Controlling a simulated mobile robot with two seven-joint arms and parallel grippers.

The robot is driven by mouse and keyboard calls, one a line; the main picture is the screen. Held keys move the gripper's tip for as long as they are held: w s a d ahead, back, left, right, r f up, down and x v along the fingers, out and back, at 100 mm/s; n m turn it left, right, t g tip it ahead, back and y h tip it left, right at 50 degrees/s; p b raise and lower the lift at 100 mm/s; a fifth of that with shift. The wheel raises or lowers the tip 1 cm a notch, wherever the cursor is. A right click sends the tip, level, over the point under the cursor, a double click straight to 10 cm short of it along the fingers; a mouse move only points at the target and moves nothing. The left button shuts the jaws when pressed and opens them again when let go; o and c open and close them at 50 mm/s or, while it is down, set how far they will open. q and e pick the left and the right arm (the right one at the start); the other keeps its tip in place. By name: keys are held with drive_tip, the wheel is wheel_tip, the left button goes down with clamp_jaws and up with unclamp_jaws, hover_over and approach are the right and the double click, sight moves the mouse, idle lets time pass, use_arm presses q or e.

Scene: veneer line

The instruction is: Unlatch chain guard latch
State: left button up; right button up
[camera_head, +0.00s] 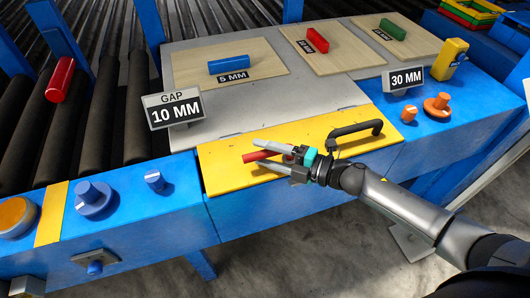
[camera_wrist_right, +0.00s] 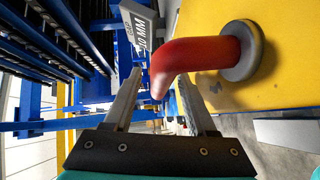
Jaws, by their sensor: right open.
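The chain guard is a yellow panel (camera_head: 222,170) on the front of the blue machine, with a black bar handle (camera_head: 355,131) at its right. A red latch lever (camera_head: 262,155) sits on the panel. In the right wrist view the latch lever (camera_wrist_right: 200,53) is a bent red bar rising from a round grey base (camera_wrist_right: 243,50) on the yellow panel (camera_wrist_right: 285,50). My right gripper (camera_head: 252,154) is open at the lever, one finger on each side. In the wrist view the lever's bent end lies between the fingers, with gaps visible. My left gripper is out of view.
A "GAP 10 MM" sign (camera_head: 174,108) stands behind the guard's left end, and a "30 MM" sign (camera_head: 403,79) at its right. Blue (camera_head: 95,198) and orange knobs (camera_head: 437,105) stick up on the blue frame. Dark rollers (camera_head: 95,130) lie at left.

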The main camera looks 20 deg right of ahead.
clamp_jaws()
idle(0.5)
idle(1.0)
